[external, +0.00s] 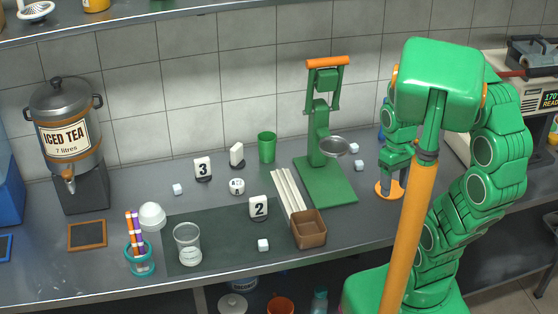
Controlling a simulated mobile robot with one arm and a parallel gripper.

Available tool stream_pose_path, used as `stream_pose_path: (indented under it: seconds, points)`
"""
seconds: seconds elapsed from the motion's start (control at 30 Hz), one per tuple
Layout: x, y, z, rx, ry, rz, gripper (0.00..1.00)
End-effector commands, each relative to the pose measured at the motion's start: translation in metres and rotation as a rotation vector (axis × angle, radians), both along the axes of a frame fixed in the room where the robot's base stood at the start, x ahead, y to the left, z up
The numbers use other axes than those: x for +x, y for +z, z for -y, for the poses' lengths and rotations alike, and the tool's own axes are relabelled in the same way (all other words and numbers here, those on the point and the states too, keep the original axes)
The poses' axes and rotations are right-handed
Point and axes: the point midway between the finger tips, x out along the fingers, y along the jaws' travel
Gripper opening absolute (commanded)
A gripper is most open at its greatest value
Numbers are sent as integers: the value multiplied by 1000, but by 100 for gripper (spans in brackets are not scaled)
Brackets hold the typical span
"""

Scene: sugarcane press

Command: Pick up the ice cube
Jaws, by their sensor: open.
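I cannot tell which one the task means. My gripper (388,183) points down at the right, right of these last two cubes. It is open with no cube visible in it. An orange disc shows at its tips; my arm partly hides this area.
The green press (327,182) with sugarcane sticks (287,191) and a brown tray (309,238) stands left of my gripper. A glass (188,246), green cup (267,147), numbered blocks (203,169) and iced tea urn (68,130) stand further left.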

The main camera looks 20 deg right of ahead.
Motion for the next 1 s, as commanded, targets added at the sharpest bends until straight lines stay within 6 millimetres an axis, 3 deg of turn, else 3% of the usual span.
stream_pose_path:
  seconds: [0.03,0.17,0.5,0.73,1.0]
  points:
    - [13,-2,7,-36,68,14,62]
    - [40,-9,-13,-12,333,33,62]
    - [96,-41,-86,63,1018,54,62]
    - [122,-70,-147,108,1476,62,62]
    - [132,-109,-224,159,2012,63,62]
